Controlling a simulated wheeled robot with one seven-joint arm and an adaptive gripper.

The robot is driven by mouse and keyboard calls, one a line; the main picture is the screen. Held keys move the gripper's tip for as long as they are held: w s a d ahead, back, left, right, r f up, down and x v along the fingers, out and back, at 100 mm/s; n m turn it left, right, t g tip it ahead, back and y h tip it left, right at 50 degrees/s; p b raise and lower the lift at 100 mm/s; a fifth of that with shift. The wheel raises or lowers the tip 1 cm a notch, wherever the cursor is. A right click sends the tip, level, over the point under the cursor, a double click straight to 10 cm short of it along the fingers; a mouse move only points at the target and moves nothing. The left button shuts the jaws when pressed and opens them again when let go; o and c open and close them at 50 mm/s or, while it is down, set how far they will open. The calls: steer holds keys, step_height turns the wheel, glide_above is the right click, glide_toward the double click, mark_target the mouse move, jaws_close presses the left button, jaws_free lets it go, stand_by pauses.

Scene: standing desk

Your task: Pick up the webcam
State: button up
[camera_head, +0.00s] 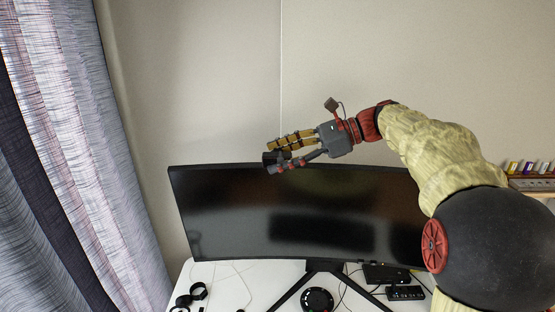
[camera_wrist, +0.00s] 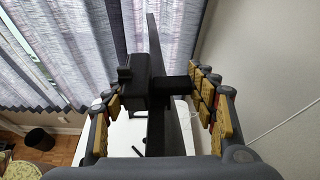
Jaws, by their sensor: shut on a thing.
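The webcam is a small black block (camera_head: 270,160) at the fingertips of my gripper, just above the top edge of the wide black curved monitor (camera_head: 300,228) in the head view. In the wrist view the webcam (camera_wrist: 150,90) lies between the two padded fingers. My gripper (camera_head: 279,157) reaches in from the right and is shut on the webcam; its fingers also show in the wrist view (camera_wrist: 163,105). The fingers hide part of the webcam in the head view. I cannot tell whether it still touches the monitor.
The white desk (camera_head: 228,280) holds the monitor stand, a round black-and-red device (camera_head: 317,300), dark items (camera_head: 198,291) at left and cables. A curtain (camera_head: 85,140) hangs at left. A shelf (camera_head: 532,184) is at far right.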

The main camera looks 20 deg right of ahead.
steer(key=shift+c, duration=0.9)
steer(key=shift+r, duration=0.1)
